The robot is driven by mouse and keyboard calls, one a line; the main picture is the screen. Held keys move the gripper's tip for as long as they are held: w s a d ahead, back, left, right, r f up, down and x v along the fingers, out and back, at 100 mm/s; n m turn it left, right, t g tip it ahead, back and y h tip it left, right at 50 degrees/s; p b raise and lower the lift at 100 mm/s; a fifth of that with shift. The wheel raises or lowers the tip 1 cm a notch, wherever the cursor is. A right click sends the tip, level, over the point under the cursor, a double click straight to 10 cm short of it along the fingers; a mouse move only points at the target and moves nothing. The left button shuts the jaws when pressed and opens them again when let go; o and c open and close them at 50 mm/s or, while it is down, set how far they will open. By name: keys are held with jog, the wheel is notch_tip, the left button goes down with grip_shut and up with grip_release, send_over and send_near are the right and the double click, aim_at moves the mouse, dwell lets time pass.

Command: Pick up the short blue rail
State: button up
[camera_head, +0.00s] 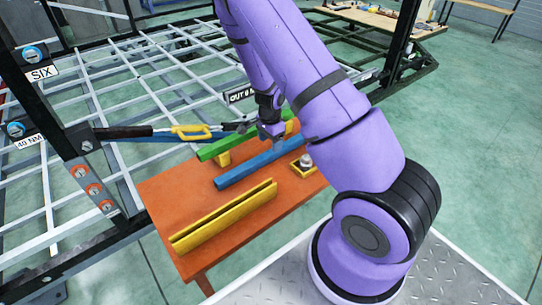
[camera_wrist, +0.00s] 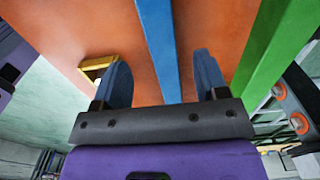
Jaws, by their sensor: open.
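The short blue rail (camera_head: 245,170) lies on the orange table (camera_head: 158,198), between a green rail and a yellow rail. My gripper (camera_head: 271,133) is over the far half of the blue rail, pointing down. In the wrist view the blue rail (camera_wrist: 158,45) runs between my two spread fingers (camera_wrist: 161,65), which are open and empty. No finger visibly touches the rail. The exact height of the fingers above it is hard to tell.
The green rail (camera_head: 222,147) lies close behind the blue one, with a yellow block (camera_head: 223,159) by it. The long yellow rail (camera_head: 225,215) lies in front. A small yellow tray (camera_head: 297,172) holds a grey piece at right. A metal frame (camera_head: 100,75) borders the table.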

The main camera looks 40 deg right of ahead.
aim_at(271, 153)
jog(key=shift+d+f, duration=0.2)
jog(key=shift+f, duration=2.85)
jog(key=c, duration=1.2)
jog(key=shift+w, duration=0.1)
grip_shut()
jog(key=shift+r, duration=0.15)
